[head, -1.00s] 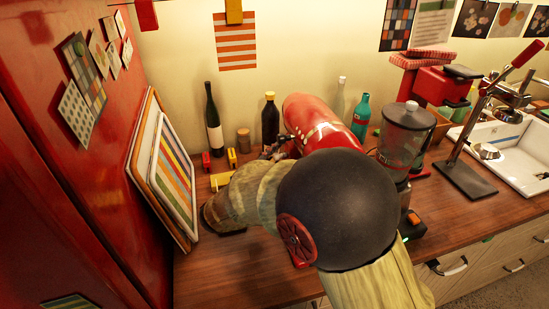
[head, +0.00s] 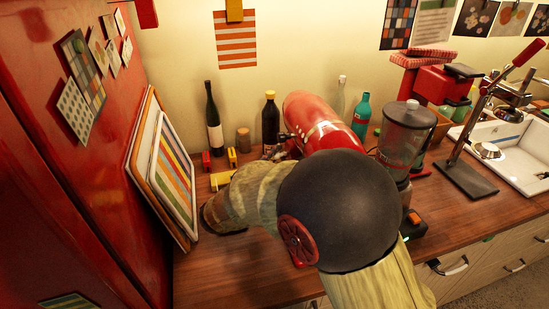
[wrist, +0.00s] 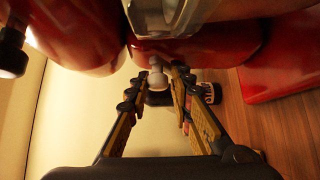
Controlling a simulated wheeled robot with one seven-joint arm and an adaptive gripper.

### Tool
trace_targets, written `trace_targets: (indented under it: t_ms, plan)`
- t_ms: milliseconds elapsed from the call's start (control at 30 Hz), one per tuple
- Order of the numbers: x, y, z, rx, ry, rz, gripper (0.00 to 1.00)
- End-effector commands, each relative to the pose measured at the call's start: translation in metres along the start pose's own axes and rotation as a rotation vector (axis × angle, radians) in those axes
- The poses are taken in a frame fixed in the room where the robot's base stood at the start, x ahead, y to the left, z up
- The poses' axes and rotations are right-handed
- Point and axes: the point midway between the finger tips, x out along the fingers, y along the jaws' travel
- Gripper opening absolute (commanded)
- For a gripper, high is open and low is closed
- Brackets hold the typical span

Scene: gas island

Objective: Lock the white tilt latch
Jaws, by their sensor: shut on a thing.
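The red stand mixer (head: 318,113) stands on the counter behind my arm, its lower part hidden in the head view. In the wrist view its red body (wrist: 200,50) fills the top. The white tilt latch (wrist: 157,77) is a small round-ended knob below that red body. My gripper (wrist: 157,88) has one finger on each side of the latch and is shut on it. In the head view my arm hides most of the gripper, and the latch cannot be made out there.
Dark bottles (head: 213,118) and small yellow and red items stand by the back wall. Striped boards (head: 172,180) lean on the red cabinet at left. A blender (head: 407,130) stands close to the right of the mixer. The front counter (head: 235,270) is clear.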

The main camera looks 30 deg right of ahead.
Motion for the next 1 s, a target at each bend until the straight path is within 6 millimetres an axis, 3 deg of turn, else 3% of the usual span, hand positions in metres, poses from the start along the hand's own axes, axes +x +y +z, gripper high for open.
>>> trace_targets:
  t_ms: [700,733,1000]
  plan:
    - [-0.0018,0.0005,0.0021,0.083,-0.001,0.083,0.0]
    - [-0.0018,0.0005,0.0021,0.083,-0.001,0.083,0.23]
    - [-0.0019,-0.0018,0.0022,0.08,-0.001,0.08,0.37]
